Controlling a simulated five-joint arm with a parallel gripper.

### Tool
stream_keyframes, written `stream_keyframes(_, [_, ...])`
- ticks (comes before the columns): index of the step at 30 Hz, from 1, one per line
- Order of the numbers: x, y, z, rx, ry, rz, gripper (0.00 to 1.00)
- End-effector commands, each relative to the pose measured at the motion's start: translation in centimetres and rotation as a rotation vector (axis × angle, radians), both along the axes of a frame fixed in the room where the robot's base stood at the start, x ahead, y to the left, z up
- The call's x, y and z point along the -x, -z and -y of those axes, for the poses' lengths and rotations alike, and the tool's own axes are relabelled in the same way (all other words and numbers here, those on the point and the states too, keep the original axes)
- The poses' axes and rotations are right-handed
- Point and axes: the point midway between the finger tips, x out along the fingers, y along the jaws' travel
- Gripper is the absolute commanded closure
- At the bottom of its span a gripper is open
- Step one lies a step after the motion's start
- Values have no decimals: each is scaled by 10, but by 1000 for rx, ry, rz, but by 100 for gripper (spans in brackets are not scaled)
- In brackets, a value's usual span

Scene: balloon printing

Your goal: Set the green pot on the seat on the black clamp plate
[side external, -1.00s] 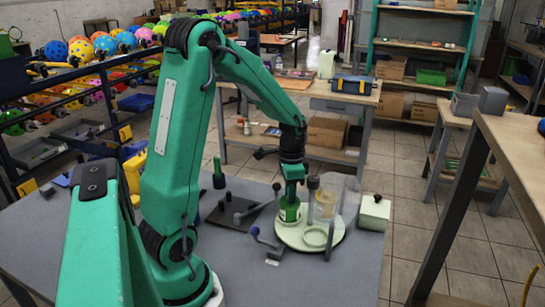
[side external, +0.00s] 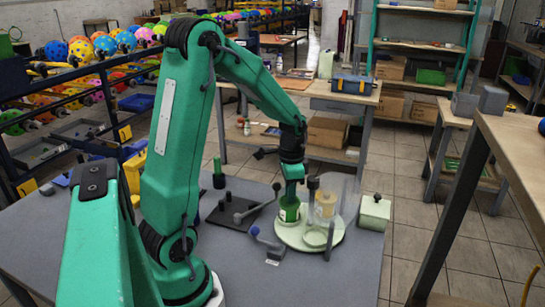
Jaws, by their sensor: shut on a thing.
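My gripper (side external: 290,193) points down over the pale round plate (side external: 296,241) and is shut on the green pot (side external: 289,211). The pot is upright at the left part of that plate, with a pale ring around its lower part. I cannot tell whether its base touches the plate. The black clamp plate (side external: 233,224) lies on the grey table to the left of the gripper, with short dark posts and a lever on it. Its seat is too small to make out clearly.
A dark post (side external: 313,186) and a clear upright panel with a yellowish cup (side external: 326,203) stand close right of the gripper. A blue-knobbed lever (side external: 255,231) lies in front. A pale box (side external: 375,213) sits at the table's right edge. The front of the table is clear.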

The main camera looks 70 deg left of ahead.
Motion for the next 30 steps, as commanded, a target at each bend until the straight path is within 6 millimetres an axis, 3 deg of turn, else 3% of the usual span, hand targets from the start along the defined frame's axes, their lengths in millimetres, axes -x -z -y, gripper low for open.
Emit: stream_keyframes(30, [0,-6,0,-1,0,1,89])
